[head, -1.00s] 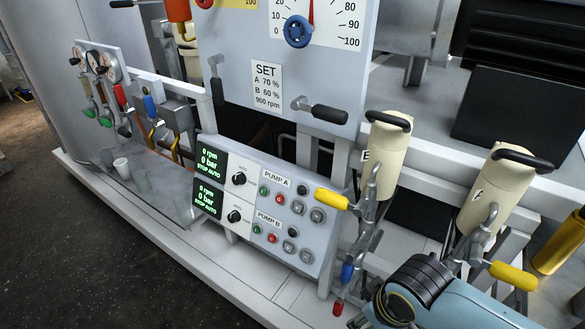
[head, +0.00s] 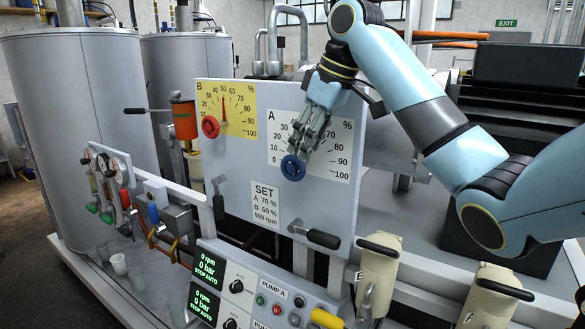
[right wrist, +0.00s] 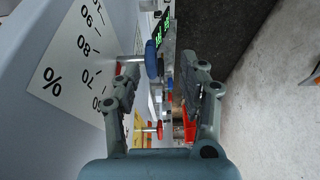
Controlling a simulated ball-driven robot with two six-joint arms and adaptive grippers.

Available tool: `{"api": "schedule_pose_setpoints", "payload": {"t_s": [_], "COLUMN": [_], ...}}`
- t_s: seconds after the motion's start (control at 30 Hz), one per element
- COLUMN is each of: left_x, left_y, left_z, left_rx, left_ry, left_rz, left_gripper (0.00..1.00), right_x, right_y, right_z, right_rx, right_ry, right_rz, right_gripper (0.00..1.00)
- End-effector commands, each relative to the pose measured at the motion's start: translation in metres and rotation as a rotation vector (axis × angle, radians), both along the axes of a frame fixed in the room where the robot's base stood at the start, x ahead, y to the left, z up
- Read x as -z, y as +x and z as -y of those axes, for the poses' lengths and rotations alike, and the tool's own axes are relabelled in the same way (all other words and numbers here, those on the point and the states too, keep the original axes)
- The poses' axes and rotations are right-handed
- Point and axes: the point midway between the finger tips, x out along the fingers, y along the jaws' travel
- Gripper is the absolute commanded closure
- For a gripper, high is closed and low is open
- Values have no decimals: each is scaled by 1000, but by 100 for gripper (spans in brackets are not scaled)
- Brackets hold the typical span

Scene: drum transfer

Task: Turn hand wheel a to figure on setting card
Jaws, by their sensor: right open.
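Hand wheel a is a blue wheel (head: 292,168) below the white A dial (head: 341,157) on the grey panel. It also shows in the right wrist view (right wrist: 152,58), beyond the finger tips. My right gripper (head: 301,148) is open and empty, in front of the A dial and just above the wheel in the head view. Whether it touches the wheel I cannot tell. The gripper hides the A pointer and part of the scale. The setting card (head: 265,206) below reads A 70 %, B 60 %, 900 rpm. My left gripper is not in view.
A red hand wheel (head: 210,126) sits under the yellow B dial (head: 229,108), whose pointer stands near 50. Pump controls (head: 257,292) and cream cylinders (head: 377,270) stand lower in front.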

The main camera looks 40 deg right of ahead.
Motion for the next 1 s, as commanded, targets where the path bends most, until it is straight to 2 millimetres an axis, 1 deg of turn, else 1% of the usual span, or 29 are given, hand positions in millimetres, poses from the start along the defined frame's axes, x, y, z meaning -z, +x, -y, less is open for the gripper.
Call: {"api": "schedule_pose_setpoints", "payload": {"t_s": [0.03, 0.1, 0.17, 0.23, 0.37, 0.5, 0.7, 0.83, 1.0], "left_x": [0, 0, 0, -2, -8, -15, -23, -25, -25], "left_y": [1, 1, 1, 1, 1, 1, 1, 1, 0], "left_z": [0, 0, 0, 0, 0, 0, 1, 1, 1], "left_rx": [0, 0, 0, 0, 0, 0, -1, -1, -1], "left_ry": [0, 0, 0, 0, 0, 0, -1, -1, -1], "left_rz": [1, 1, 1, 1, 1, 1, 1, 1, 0], "left_gripper": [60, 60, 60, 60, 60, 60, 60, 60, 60], "right_x": [-16, -29, -33, -31, -13, 14, 46, 59, 64], "right_y": [6, 10, 12, 14, 20, 30, 43, 48, 50], "right_z": [6, 11, 12, 11, 8, 3, -1, -3, -3], "right_rx": [-3, -10, -14, -17, -16, -16, -14, -15, -15], "right_ry": [6, 15, 19, 22, 23, 23, 22, 20, 19], "right_rz": [7, 10, 11, 9, 7, 8, 9, 11, 14], "right_gripper": [58, 58, 58, 58, 58, 58, 58, 58, 58]}}
